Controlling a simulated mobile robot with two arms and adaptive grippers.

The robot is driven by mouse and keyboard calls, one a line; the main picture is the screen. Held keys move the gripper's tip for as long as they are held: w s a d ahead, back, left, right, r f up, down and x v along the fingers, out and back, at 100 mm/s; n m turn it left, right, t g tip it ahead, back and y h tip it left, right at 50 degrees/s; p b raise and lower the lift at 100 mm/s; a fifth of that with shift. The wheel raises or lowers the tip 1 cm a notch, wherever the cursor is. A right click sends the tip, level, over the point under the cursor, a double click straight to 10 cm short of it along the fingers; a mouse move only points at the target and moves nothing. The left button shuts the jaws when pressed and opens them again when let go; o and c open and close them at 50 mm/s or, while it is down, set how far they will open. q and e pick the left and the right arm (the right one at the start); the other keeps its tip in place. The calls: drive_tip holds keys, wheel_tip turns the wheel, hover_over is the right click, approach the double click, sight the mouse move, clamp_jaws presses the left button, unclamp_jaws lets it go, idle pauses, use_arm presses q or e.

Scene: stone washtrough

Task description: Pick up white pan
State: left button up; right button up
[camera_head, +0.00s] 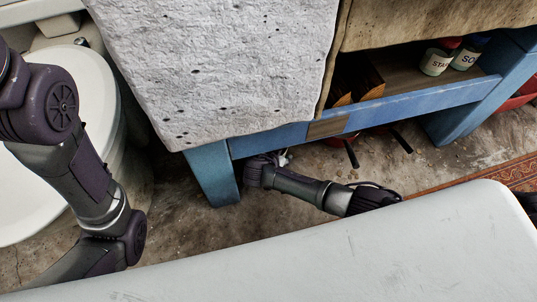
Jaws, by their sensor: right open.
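I cannot make out a white pan in the head view. Two black handles, a left one (351,153) and a right one (402,141), stick out from under the blue trough frame; what they belong to is mostly hidden. My right arm lies low in front of the frame. My right gripper (285,158) is small and mostly hidden behind its wrist, at the frame's lower edge. It is open, and I see nothing held. My left arm stands at the left, and its gripper is out of view.
The blue frame (216,175) carries the stone washtrough (215,60). Its shelf (400,82) holds labelled jars (437,60) and brown wooden items (368,77). A round white basin-like thing (30,195) is at left. A patterned rug (490,172) lies at right on bare floor.

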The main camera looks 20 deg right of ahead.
clamp_jaws()
idle(0.5)
